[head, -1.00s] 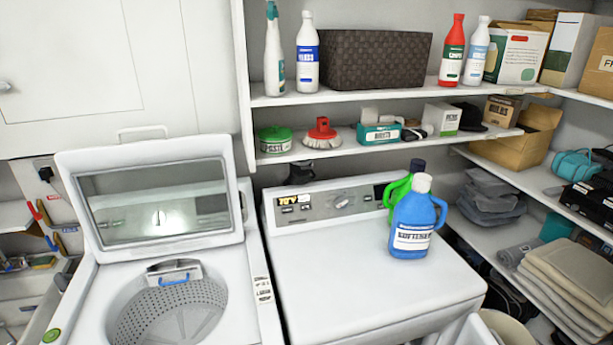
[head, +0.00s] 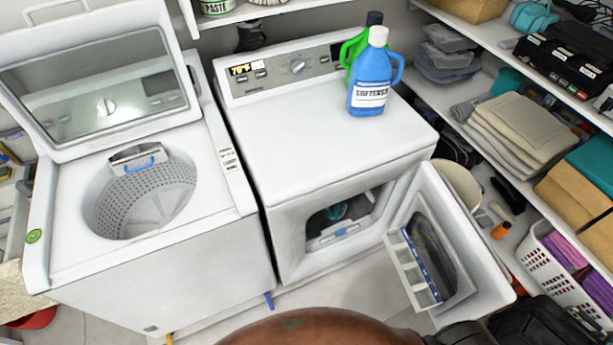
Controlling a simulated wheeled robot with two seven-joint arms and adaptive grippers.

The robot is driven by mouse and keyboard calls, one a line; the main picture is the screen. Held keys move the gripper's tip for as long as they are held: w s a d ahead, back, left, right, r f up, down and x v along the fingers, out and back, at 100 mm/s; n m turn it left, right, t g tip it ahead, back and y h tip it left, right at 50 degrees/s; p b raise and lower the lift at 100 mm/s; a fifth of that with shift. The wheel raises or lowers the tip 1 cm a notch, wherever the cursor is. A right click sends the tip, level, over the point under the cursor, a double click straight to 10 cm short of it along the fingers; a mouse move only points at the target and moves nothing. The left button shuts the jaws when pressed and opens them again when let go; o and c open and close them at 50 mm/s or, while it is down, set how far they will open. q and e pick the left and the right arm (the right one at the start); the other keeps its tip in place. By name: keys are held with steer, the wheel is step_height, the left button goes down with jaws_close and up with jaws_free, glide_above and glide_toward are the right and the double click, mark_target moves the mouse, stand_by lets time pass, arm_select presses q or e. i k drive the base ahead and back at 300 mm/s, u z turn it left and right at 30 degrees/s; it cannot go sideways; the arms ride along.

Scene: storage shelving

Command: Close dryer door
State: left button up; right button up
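The white dryer (head: 318,140) stands right of the washer in the head view. Its front door (head: 462,240) is swung wide open to the right, with the inner side and a dark window showing. The dryer opening (head: 345,215) is uncovered, and some dark and teal cloth seems to lie inside. Neither of my grippers can be made out in the view.
The top-loading washer (head: 150,220) on the left has its lid (head: 95,80) raised. A blue softener bottle (head: 370,85) and a green bottle (head: 352,52) stand on the dryer. A white basket (head: 565,265) and shelves with folded towels (head: 525,130) are right of the door. Some floor shows in front of the dryer.

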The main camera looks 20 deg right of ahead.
mark_target(473, 282)
steer(key=k, duration=1.3)
steer(key=z, duration=0.9)
steer(key=i, duration=0.9)
steer(key=z, duration=0.3)
